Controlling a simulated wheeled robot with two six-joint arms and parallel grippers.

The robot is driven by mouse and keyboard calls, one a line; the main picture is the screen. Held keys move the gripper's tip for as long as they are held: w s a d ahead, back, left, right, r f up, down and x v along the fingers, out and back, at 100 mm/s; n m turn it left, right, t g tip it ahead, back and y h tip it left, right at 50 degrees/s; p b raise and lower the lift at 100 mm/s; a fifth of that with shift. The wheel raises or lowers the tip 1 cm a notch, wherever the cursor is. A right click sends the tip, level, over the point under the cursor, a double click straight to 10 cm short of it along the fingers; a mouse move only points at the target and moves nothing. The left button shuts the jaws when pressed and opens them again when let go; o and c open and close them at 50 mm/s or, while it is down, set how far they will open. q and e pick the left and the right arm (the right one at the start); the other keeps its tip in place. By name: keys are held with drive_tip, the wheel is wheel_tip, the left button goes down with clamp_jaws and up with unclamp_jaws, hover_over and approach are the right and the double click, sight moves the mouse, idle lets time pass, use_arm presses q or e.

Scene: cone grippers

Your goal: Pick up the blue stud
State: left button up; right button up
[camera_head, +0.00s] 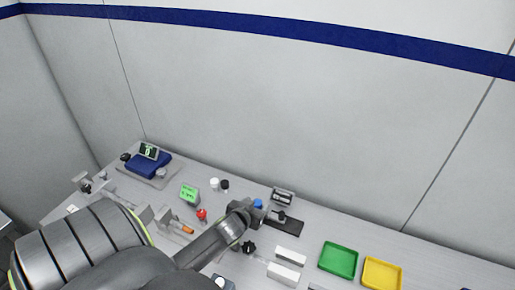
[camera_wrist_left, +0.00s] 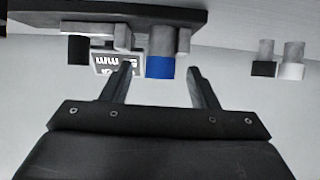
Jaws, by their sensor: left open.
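The blue stud (camera_head: 258,203) stands on the table near the back, in the middle of the head view, partly hidden by my left gripper (camera_head: 266,211). In the left wrist view, which looks upside down, the blue stud (camera_wrist_left: 159,66) has a blue end and a grey body. My left gripper (camera_wrist_left: 160,72) is open there, one finger on each side of the stud's blue end. A gap shows on the right, and I cannot tell whether the left finger touches. My right gripper is in neither view.
A dark plate with a small display device (camera_head: 283,195) is close to the gripper. White and black studs (camera_head: 219,184) stand to the left. White blocks (camera_head: 288,256), a green tray (camera_head: 338,260) and a yellow tray (camera_head: 382,274) lie to the right. The back wall is close behind.

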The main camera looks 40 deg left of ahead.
use_arm(q)
drive_tip(key=shift+w+a+f, duration=0.1)
drive_tip(key=shift+w+f, duration=0.05)
drive_tip(key=shift+w, duration=0.1)
drive_tip(key=c, duration=1.1)
